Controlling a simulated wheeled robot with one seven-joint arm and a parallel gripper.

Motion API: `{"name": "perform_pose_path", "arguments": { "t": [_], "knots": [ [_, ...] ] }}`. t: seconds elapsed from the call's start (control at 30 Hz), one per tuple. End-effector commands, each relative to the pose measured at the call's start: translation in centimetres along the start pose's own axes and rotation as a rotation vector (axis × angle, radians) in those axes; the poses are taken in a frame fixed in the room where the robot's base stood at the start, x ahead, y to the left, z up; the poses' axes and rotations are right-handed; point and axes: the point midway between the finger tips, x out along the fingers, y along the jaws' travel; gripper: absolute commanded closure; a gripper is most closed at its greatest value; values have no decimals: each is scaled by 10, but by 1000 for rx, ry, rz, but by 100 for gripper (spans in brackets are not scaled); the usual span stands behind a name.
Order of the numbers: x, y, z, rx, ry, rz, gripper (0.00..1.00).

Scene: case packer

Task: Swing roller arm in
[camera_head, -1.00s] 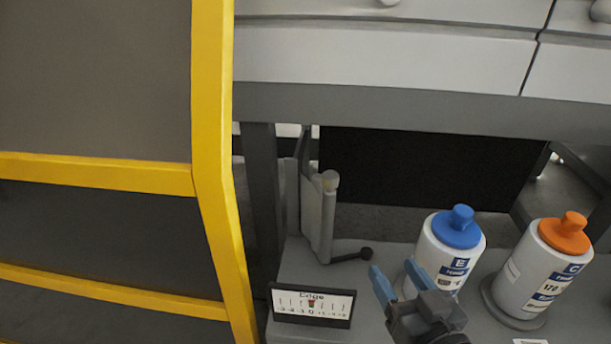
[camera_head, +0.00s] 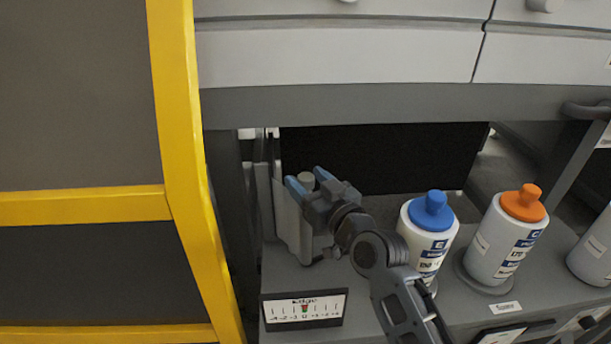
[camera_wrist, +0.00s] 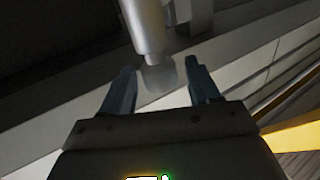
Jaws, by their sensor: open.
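The roller arm (camera_head: 285,223) stands upright on the grey shelf at the left, in front of the dark opening. It is a light grey bracket with a rounded post top (camera_head: 306,179). My gripper (camera_head: 306,182) is open at the top of this post, with its blue fingers on either side of it in the head view. In the wrist view, a grey cylinder (camera_wrist: 147,30) with a rounded end comes down between the open fingers (camera_wrist: 162,88). I cannot tell whether the fingers touch it. My gripper and wrist hide the lower right side of the roller arm and its dark knob.
An "Edge" scale plate (camera_head: 304,309) stands at the shelf's front. A blue-capped bottle (camera_head: 425,245) and an orange-capped bottle (camera_head: 506,245) stand to the right of my arm. A yellow frame (camera_head: 181,130) rises close on the left. The grey beam (camera_head: 400,103) runs above.

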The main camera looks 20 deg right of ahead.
Motion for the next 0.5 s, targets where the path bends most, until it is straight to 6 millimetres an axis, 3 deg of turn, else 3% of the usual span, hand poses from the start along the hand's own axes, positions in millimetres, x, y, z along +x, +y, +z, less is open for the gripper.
{"name": "perform_pose_path", "arguments": {
  "t": [0.4, 0.5],
  "knots": [
    [10, 0, 0, 0, 0, 0, 39],
    [10, 0, 0, 0, 0, 0, 48]
  ]
}}
